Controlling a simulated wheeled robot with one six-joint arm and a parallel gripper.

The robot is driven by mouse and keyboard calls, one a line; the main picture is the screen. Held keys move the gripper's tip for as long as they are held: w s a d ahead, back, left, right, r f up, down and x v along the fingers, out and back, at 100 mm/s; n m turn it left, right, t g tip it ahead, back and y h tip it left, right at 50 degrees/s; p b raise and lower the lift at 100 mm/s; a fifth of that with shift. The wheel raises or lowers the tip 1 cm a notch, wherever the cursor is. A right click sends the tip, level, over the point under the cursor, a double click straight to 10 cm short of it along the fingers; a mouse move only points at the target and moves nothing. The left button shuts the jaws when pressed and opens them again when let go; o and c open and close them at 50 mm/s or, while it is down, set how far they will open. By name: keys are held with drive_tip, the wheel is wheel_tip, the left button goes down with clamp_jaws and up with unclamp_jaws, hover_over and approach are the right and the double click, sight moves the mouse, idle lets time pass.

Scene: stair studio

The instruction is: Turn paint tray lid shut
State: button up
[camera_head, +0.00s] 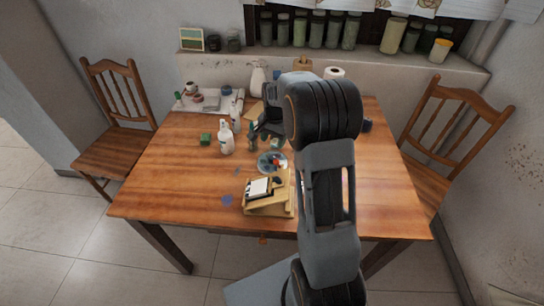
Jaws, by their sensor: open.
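A wooden stand (284,199) with a white pad is in front of the dish. A white tray (236,96) holds items at the back. The table's (170,185) front left is mostly clear. Chairs flank it.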

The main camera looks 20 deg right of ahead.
sight(273, 157)
wheel_tip(273, 157, down, 9)
drive_tip(key=shift+w+a+r, duration=0.1)
idle(0.3)
